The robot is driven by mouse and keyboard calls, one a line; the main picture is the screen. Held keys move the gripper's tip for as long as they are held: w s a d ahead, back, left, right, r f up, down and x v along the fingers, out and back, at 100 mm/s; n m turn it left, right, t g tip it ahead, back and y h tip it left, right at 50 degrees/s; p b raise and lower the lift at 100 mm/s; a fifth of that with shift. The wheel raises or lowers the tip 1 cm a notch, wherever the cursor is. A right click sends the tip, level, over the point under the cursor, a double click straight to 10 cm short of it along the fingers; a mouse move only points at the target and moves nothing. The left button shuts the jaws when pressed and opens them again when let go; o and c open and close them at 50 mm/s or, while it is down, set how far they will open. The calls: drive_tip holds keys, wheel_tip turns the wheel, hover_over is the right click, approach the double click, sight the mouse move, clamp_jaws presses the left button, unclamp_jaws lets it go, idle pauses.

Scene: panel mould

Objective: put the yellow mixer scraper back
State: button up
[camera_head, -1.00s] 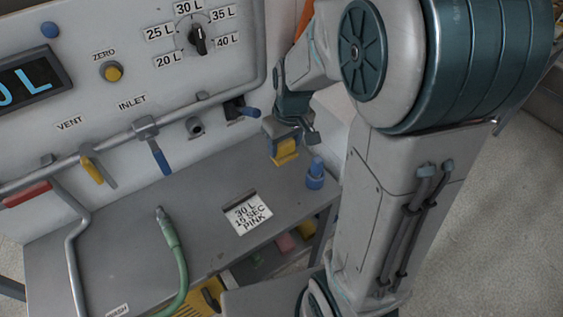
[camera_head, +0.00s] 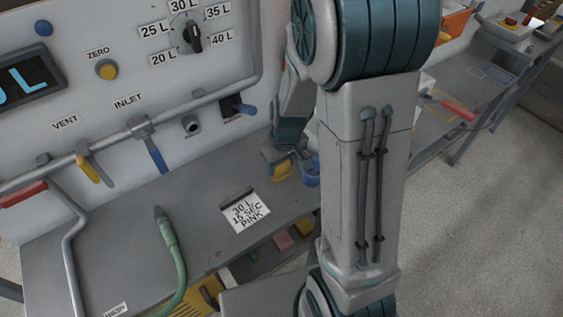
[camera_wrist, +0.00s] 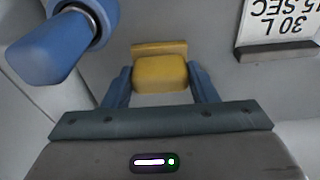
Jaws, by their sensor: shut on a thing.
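The yellow mixer scraper (camera_head: 282,172) is a small yellow block low over the grey bench, by its right end. In the wrist view the scraper (camera_wrist: 160,74) sits between the two blue fingers. My gripper (camera_wrist: 162,86) is shut on it. In the head view my gripper (camera_head: 281,160) is partly hidden behind my arm. I cannot tell whether the scraper touches the bench.
A blue knobbed fitting (camera_head: 310,175) stands close beside my gripper; it looms at the upper left in the wrist view (camera_wrist: 62,42). A card reading 30 L 15 SEC PINK (camera_head: 245,211) lies on the bench (camera_head: 120,240). A green hose (camera_head: 170,245) lies left of it.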

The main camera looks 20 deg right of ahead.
drive_tip(key=o, duration=0.9)
drive_tip(key=shift+f, duration=0.1)
drive_tip(key=shift+r, duration=0.6)
wheel_tip(320, 180, up, 11)
drive_tip(key=s, duration=0.2)
drive_tip(key=shift+s+r+m+t+h+p, duration=0.15)
drive_tip(key=shift+s+r+m, duration=0.6)
drive_tip(key=shift+s, duration=1.3)
drive_tip(key=shift+s+r+m+t+h+p, duration=0.1)
drive_tip(key=shift+s+r+m+t, duration=0.25)
drive_tip(key=shift+s+r, duration=1.2)
drive_tip(key=shift+s+r+m+t+h+p, duration=0.15)
drive_tip(key=shift+s+r+m, duration=0.4)
drive_tip(key=shift+s, duration=2.05)
drive_tip(key=shift+f, duration=0.2)
